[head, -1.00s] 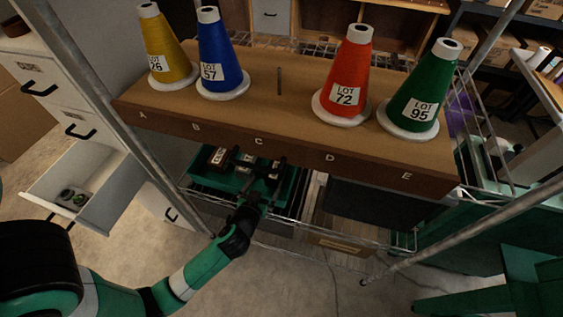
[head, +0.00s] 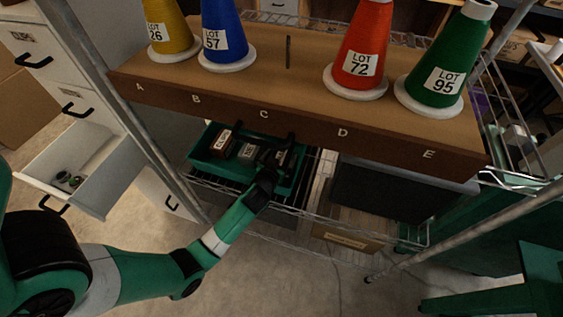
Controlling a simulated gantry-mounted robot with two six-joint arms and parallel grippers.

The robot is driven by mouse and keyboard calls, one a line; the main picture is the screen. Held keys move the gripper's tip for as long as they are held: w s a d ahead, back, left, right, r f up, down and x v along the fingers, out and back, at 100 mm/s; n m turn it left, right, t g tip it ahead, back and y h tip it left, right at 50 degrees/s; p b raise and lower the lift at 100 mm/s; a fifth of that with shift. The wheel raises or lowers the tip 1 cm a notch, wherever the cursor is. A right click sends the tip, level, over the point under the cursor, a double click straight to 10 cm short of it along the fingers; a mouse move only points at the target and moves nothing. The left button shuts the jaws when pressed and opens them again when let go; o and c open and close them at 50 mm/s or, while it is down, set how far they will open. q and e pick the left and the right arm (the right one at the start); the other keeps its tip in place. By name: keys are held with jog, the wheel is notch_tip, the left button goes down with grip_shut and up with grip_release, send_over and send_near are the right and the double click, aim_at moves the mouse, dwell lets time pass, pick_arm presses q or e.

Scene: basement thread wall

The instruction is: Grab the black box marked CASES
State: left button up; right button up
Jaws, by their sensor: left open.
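A green tray (head: 208,163) sits on the wire shelf below the thread board. It holds a dark reddish box (head: 222,140) with a pale label at the left and a dark box (head: 247,151) with a pale label in the middle. A third dark box with a pale label (head: 281,156) is at the right, partly hidden by my left gripper. The lettering is too small to tell which is marked CASES. My left gripper (head: 277,151) is open, with its fingers at the right-hand box; contact cannot be told. My right gripper is not in view.
The thread board (head: 300,118) overhangs the tray's back, carrying yellow, blue, red and green cones. A metal post (head: 125,115) stands left of the tray. An open white drawer (head: 75,165) is at the left. A dark bin (head: 380,190) is right of the tray.

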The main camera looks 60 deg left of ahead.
aim_at(281, 155)
pick_arm(q)
jog(key=c, duration=1.4)
jog(key=shift+o, duration=0.2)
jog(key=shift+r, duration=0.15)
jog(key=shift+r+p, duration=0.35)
jog(key=shift+p, duration=0.1)
notch_tip(281, 155, up, 3)
jog(key=shift+f+p, duration=0.2)
jog(key=shift+p, duration=0.9)
jog(key=s+r+p, duration=0.1)
jog(key=r, duration=0.1)
jog(key=s+d+r+p, duration=0.1)
jog(key=s+r+p, duration=0.1)
jog(key=s+d+r+p, duration=0.1)
jog(key=r+p, duration=0.1)
jog(key=shift+s+d+r, duration=0.15)
jog(key=shift+s+r, duration=0.1)
jog(key=shift+r, duration=0.05)
jog(key=s+d+r+p, duration=0.1)
jog(key=s, duration=0.1)
jog(key=s+d+r+p, duration=0.1)
jog(key=s, duration=0.2)
jog(key=s+d+r+p, duration=0.1)
jog(key=s+d, duration=0.1)
jog(key=s, duration=0.1)
